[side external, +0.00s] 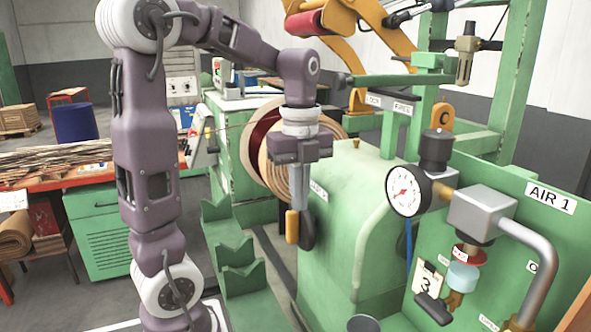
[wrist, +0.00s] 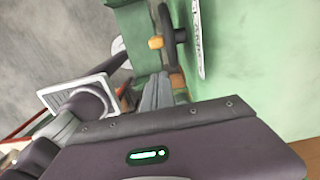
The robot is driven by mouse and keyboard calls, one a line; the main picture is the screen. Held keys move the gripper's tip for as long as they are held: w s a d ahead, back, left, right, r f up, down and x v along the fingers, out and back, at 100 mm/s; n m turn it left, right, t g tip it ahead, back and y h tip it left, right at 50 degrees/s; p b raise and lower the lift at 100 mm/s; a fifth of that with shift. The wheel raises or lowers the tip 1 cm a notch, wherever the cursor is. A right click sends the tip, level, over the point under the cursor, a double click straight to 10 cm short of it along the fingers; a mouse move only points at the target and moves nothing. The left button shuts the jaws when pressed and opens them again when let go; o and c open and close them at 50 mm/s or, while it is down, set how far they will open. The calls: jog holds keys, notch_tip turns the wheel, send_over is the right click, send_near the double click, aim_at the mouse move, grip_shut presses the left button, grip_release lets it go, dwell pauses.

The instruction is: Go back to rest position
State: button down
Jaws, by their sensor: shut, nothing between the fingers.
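My gripper (side external: 299,205) hangs from my arm near the middle of the side external view, pointing down and empty. Its grey fingers are together. In the wrist view the gripper (wrist: 158,76) shows above my dark wrist housing. A black handle (side external: 308,232) with an orange knob (side external: 292,226) shows just below the fingertips. In the wrist view the orange knob (wrist: 155,42) and black handle (wrist: 172,35) are beyond the fingertips. I cannot tell whether the fingers touch them.
A green machine housing (side external: 350,215) stands right of my gripper, with a wound coil (side external: 262,160) behind it. A pressure gauge (side external: 404,192) and an AIR 1 panel (side external: 551,199) are at the right. Green V-shaped supports (side external: 238,255) stand left of the gripper.

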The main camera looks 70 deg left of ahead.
notch_tip(320, 180, up, 6)
jog(key=a, duration=0.2)
jog(key=s+d+f+n+t, duration=0.2)
jog(key=s+d+f+n, duration=0.1)
jog(key=s+d+n, duration=0.2)
jog(key=s+d+f+n+t, duration=0.3)
jog(key=s+d+n, duration=0.2)
jog(key=d+n, duration=0.5)
jog(key=n, duration=0.3)
jog(key=shift+s+d+t, duration=0.2)
jog(key=shift+d+t, duration=0.05)
jog(key=shift+t, duration=0.05)
